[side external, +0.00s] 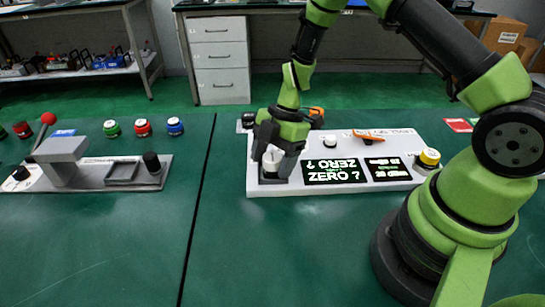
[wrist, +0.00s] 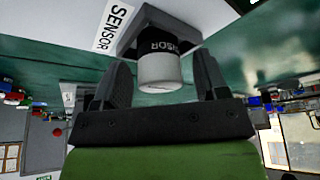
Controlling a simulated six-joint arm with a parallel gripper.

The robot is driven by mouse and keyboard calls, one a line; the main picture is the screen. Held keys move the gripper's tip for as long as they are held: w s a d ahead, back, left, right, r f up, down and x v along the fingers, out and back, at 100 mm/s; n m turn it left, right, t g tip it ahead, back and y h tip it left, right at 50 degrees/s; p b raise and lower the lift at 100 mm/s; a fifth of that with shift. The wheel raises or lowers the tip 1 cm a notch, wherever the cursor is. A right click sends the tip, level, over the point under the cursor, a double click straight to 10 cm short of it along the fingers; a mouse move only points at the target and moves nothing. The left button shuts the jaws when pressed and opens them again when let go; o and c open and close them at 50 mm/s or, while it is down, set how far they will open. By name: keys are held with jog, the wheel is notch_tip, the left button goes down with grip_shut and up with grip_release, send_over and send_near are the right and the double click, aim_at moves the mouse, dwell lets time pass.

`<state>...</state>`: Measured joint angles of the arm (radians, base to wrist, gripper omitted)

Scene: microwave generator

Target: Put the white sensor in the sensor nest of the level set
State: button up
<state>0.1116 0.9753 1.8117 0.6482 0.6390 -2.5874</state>
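The white sensor (side external: 272,157) stands upright at the left end of the white level set panel (side external: 400,142). In the wrist view the white sensor (wrist: 160,72), with a dark band lettered SENSOR, sits at the dark sensor nest (wrist: 150,25), beside a SENSOR label (wrist: 116,22). In the side view the sensor nest (side external: 270,180) is partly hidden by my gripper (side external: 273,160). My gripper (wrist: 163,64) is open, one finger on each side of the sensor. Gaps show between both fingers and the sensor. How fully the sensor is seated is hard to tell.
The panel carries a display reading ZERO ? (side external: 334,172), an orange lever (side external: 368,135) and a yellow knob (side external: 428,158). A grey fixture (side external: 62,158) stands at the left, with green, red and blue buttons (side external: 143,128) behind it.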

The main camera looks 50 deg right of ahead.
jog(key=v, duration=1.2)
jog(key=s+a+r+m+t+h, duration=0.25)
jog(key=s+r+m, duration=0.35)
jog(key=r+m, duration=0.4)
jog(key=s+a+r+m+t, duration=0.2)
jog(key=s+r+m+t, duration=0.2)
jog(key=s+m, duration=0.7)
jog(key=shift+s+r+m+t, duration=0.3)
jog(key=shift+r+m, duration=0.2)
jog(key=shift+r, duration=0.5)
jog(key=shift+c, duration=0.4)
